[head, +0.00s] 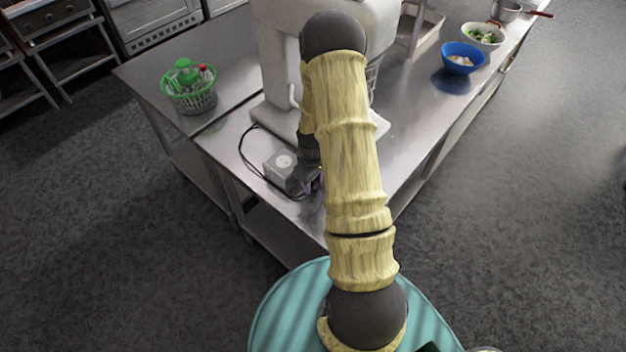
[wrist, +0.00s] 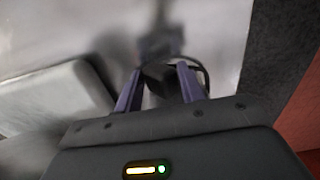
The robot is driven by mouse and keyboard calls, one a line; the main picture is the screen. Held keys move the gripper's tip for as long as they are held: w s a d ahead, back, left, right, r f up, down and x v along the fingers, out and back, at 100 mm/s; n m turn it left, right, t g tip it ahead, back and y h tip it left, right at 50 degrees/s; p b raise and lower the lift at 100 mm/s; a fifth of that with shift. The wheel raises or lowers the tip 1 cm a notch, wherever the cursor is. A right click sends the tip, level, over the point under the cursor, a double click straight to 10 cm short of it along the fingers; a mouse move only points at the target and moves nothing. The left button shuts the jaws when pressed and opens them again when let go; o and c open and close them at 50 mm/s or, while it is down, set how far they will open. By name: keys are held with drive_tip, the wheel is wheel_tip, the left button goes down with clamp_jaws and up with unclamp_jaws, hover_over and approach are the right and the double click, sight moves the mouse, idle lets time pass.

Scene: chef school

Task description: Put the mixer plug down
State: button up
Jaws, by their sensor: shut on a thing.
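My gripper (wrist: 160,72) is shut on the mixer plug (wrist: 159,80), a small black block between its two purple fingers in the wrist view. The black cable curves behind the right finger. In the head view my gripper (head: 306,181) is low over the near end of the metal table, beside the grey socket box (head: 283,161). The arm hides the plug there. I cannot tell whether the plug touches the table. The big white mixer (head: 277,50) stands behind, partly hidden by my arm.
The black cable (head: 243,153) loops on the table left of the socket box. A blue bowl (head: 462,59) and a white bowl (head: 484,38) stand far right. The metal tabletop (head: 405,143) right of my arm is clear.

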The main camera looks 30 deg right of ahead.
drive_tip(key=shift+s+f, duration=0.1)
drive_tip(key=shift+f, duration=0.05)
drive_tip(key=shift+f+b, duration=0.3)
drive_tip(key=shift+b, duration=0.05)
drive_tip(key=shift+s+f, duration=0.15)
drive_tip(key=shift+f, duration=0.2)
drive_tip(key=o, duration=1.3)
drive_tip(key=shift+s+a, duration=0.1)
drive_tip(key=shift+a, duration=0.05)
